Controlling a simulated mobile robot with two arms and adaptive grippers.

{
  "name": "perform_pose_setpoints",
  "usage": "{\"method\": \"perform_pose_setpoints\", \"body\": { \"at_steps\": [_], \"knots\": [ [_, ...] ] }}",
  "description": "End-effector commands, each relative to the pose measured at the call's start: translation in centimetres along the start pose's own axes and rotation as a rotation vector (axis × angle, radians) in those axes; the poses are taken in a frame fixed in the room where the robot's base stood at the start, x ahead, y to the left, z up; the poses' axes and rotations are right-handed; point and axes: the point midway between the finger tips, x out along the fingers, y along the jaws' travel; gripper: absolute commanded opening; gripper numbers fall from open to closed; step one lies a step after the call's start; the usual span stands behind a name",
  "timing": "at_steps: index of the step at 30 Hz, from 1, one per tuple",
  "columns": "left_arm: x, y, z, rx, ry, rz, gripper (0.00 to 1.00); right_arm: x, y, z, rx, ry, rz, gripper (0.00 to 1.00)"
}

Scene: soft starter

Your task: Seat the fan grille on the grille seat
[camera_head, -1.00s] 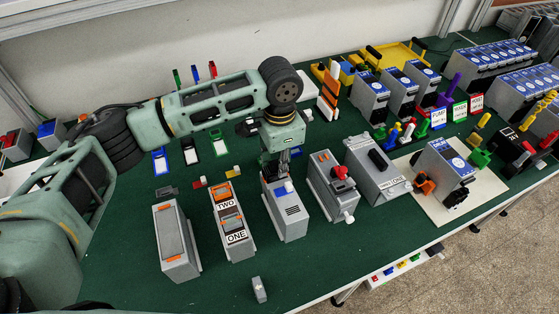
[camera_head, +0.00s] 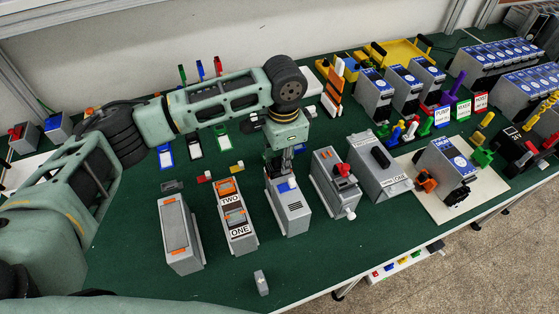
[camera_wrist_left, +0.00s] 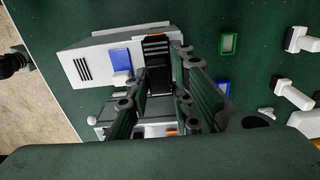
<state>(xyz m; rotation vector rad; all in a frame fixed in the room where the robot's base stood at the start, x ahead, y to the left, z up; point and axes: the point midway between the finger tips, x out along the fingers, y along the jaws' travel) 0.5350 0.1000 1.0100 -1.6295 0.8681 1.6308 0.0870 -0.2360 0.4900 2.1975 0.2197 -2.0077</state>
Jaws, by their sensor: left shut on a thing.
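My left gripper (camera_head: 284,166) points down at the far end of a grey box (camera_head: 293,207) with a blue button and dark vent slots. In the left wrist view, its fingers (camera_wrist_left: 172,98) stand either side of a dark ribbed piece (camera_wrist_left: 157,52) with an orange edge. The gripper is shut on this piece, which lies against the same grey box (camera_wrist_left: 95,50). It may be the fan grille, but its outline is partly hidden by the fingers. I cannot clearly make out the grille seat. My right gripper is not in view.
Grey boxes stand close on both sides: the TWO/ONE box (camera_head: 238,222) to the left and a box with a red knob (camera_head: 334,184) to the right. A blue-labelled unit (camera_head: 438,165) stands on a white board (camera_head: 430,203). A small grey block (camera_head: 261,283) lies in front.

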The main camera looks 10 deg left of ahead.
Motion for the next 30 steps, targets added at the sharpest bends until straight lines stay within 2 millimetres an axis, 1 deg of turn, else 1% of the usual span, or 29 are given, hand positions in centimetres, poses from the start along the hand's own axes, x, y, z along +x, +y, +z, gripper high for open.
{"method": "perform_pose_setpoints", "body": {
  "at_steps": [14, 30],
  "knots": [
    [0.07, 0.01, -0.01, 0.0, 0.0, 0.0, 0.03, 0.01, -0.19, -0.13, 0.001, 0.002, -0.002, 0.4],
    [0.7, 0.0, -0.02, 0.0, 0.001, 0.0, 0.03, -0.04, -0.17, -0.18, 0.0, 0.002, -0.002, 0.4]
  ]
}}
